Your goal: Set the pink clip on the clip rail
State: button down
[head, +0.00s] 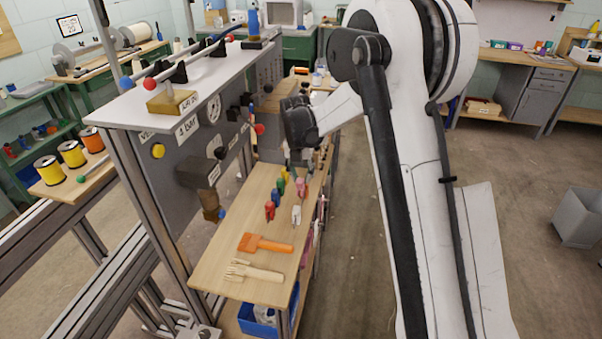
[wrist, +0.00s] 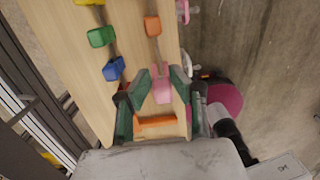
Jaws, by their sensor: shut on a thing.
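The pink clip (wrist: 161,88) is between the fingers of my gripper (wrist: 160,76) in the wrist view. The fingers are shut on it from both sides. In the head view my gripper (head: 299,160) is over the wooden board, and the pink clip (head: 301,187) shows just below it. I cannot tell whether the clip touches the board. A thin rail (head: 189,63) with red ends sits on black holders on the white machine top at the upper left; I cannot be sure that it is the clip rail.
The machine's grey panel rises on the left. Open floor (head: 520,270) is on the right.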

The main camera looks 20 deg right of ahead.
jog(key=shift+f+b, duration=0.8)
jog(key=shift+f, duration=1.15)
jog(key=shift+f+b, duration=0.5)
jog(key=shift+f, duration=0.05)
jog(key=shift+w+f+b, duration=0.1)
jog(key=shift+f+b, duration=1)
jog(key=c, duration=1.5)
grip_release()
jog(key=shift+o, duration=0.2)
jog(key=shift+r, duration=0.1)
